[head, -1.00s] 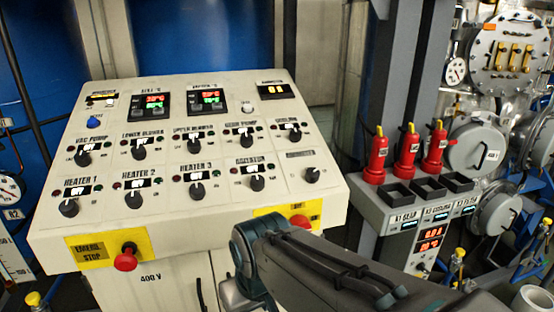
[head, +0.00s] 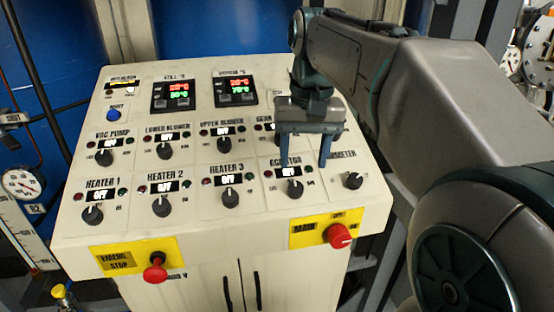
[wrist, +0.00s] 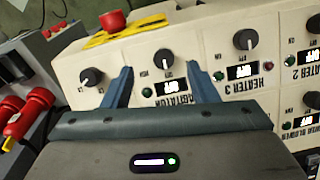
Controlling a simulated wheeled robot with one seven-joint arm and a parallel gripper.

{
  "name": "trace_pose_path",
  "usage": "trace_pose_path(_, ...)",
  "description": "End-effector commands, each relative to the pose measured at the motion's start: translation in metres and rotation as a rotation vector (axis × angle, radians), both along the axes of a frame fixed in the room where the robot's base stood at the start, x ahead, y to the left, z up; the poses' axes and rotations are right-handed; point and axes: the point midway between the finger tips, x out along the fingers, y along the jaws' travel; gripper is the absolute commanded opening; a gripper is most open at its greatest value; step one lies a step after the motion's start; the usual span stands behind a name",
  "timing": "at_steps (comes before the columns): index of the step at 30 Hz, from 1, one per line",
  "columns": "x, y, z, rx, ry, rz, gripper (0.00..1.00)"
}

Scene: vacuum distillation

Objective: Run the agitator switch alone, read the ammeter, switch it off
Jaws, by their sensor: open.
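The agitator switch (head: 295,190) is a black knob on the sloped panel, bottom row, with a small display above it reading OFF. It also shows in the wrist view (wrist: 163,59), upside down. My gripper (head: 304,164) is open and empty, pointing down over the panel. In the wrist view its fingers (wrist: 160,72) lie to either side of the agitator column, with the knob just beyond the tips; I cannot tell whether they touch anything. The ammeter display is hidden behind my arm. A knob labelled ammeter (head: 353,181) sits to the right.
Heater knobs, such as Heater 3 (head: 230,198), stand left of the agitator knob, their displays reading OFF. The red main switch (head: 340,235) and red emergency stop (head: 155,272) stick out of the panel's front. A blue button (head: 114,115) is at upper left.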

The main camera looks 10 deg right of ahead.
Motion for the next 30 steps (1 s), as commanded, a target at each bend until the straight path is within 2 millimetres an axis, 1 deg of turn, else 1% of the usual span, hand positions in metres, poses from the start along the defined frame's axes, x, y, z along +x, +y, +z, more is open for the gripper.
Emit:
trace_pose_path(1,0.009,0.0,0.016,0.002,0.011,-0.009,0.53)
trace_pose_path(4,0.017,0.0,0.036,0.005,0.036,-0.022,0.53)
trace_pose_path(6,0.021,0.0,0.045,0.007,0.046,-0.029,0.53)
trace_pose_path(8,0.023,0.0,0.05,0.007,0.052,-0.033,0.53)
trace_pose_path(11,0.025,0.0,0.051,0.008,0.058,-0.036,0.53)
trace_pose_path(14,0.024,0.001,0.044,0.008,0.061,-0.036,0.53)
trace_pose_path(17,0.024,0.001,0.031,0.008,0.061,-0.036,0.53)
trace_pose_path(30,0.024,0.005,-0.051,0.008,0.06,-0.035,0.53)
